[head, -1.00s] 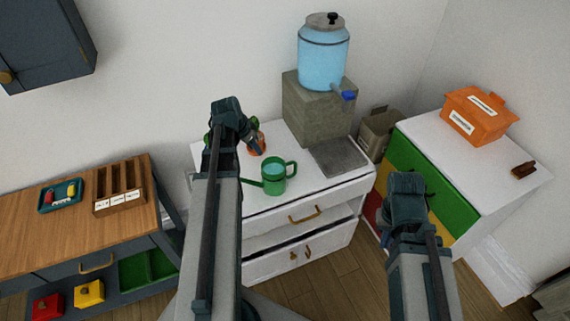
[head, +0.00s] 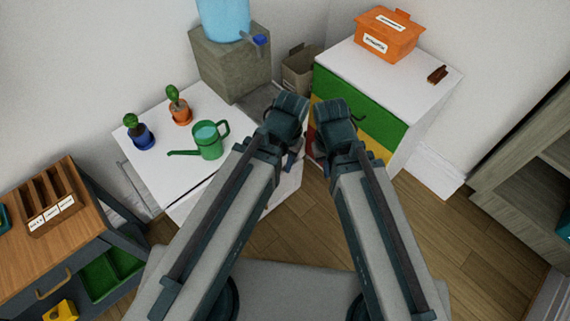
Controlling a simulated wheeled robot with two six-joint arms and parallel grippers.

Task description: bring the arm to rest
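My two arms reach forward from the bottom of the head view and come close together near the middle. My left gripper (head: 293,157) is mostly hidden by its own wrist, in front of the white cabinet's right side. My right gripper (head: 319,149) is just beside it, in front of the coloured drawers, also mostly hidden behind its wrist. I cannot tell whether either is open or shut, and I see no object held in them.
A green watering can (head: 209,141), a blue-potted cactus (head: 142,136) and an orange-potted cactus (head: 180,110) stand on the white cabinet (head: 118,135). An orange box (head: 387,36) sits on the drawer unit (head: 345,62) at right. The wooden floor (head: 440,225) at right is clear.

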